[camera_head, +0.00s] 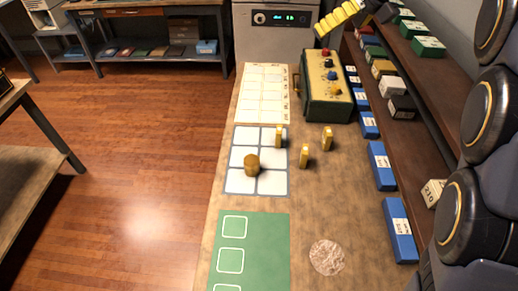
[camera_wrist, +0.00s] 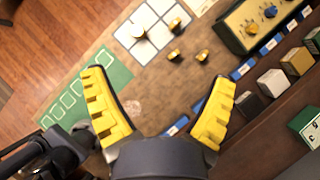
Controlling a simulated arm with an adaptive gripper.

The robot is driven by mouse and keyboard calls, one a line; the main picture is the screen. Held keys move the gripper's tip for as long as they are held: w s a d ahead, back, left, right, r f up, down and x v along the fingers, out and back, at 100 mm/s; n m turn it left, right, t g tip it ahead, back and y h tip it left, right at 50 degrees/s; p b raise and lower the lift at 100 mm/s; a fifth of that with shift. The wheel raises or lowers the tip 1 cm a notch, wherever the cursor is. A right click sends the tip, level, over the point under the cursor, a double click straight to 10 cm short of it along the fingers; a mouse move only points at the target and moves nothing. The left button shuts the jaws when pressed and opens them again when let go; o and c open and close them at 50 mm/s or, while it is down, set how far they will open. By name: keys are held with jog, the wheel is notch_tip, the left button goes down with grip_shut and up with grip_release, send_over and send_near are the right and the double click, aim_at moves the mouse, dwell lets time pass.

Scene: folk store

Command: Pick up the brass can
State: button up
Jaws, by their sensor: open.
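A short, wide brass-coloured cylinder, which looks like the brass can (camera_head: 252,164), stands on the white grid mat (camera_head: 226,190) in the head view. In the wrist view the brass can (camera_wrist: 139,33) is near the top, beyond my fingertips. Smaller yellow-brass pieces stand close by: one on the mat's right side (camera_head: 279,134), two on the bare table (camera_head: 304,156) (camera_head: 327,138). My gripper (camera_wrist: 160,77) is open and empty, its yellow fingers spread wide. In the head view my gripper (camera_head: 325,25) is at the top right, high and well apart from the can.
A green box with knobs (camera_head: 313,95) stands behind the small pieces. A shelf (camera_head: 415,135) with blue bins (camera_head: 381,165) and small boxes runs along the right. A green mat (camera_head: 260,245) and a round textured patch (camera_head: 326,257) lie in front.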

jog(key=n+g+h, duration=0.2)
send_over(251, 167)
jog(key=d, duration=0.2)
jog(key=f, duration=3.8)
jog(key=shift+w+d+f, duration=0.1)
jog(key=shift+w+d, duration=0.05)
jog(key=shift+w, duration=0.2)
jog(key=shift+a+x, duration=0.2)
jog(key=shift+x, duration=1.75)
jog(key=shift+a+x, duration=0.15)
jog(key=shift+x, duration=1.75)
jog(key=shift+w, duration=0.15)
jog(key=c, duration=1.1)
